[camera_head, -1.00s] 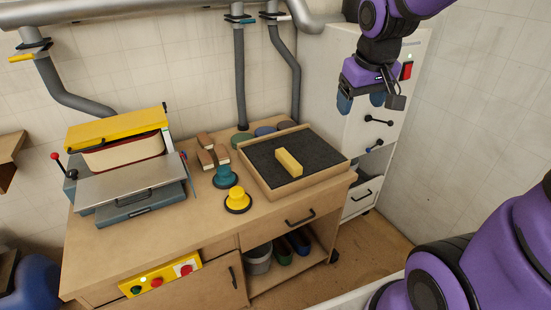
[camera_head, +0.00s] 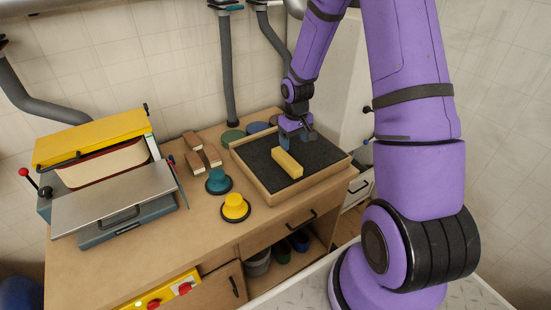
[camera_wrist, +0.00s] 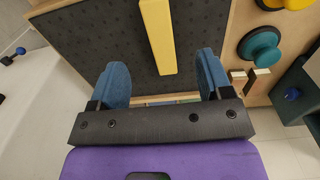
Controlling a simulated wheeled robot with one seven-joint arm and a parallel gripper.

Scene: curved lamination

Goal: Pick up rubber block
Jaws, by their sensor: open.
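The rubber block is a long yellow bar (camera_head: 287,163) lying on the dark mat of a wooden-rimmed tray (camera_head: 262,193) on the workbench. In the wrist view the yellow block (camera_wrist: 158,35) lies beyond the fingertips, roughly midway between them. My gripper (camera_head: 297,143) is over the back part of the tray, behind the block in the head view. Its two blue fingers are spread, with nothing between them; they also show in the wrist view (camera_wrist: 160,70). I cannot tell the exact height of the fingers above the mat.
A teal knob-shaped tool (camera_head: 218,181) and a yellow one (camera_head: 235,207) stand left of the tray. Wood-backed blocks (camera_head: 203,150) lie behind them. A press with a yellow top (camera_head: 95,137) fills the bench's left side. A white cabinet (camera_head: 338,115) stands behind the tray.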

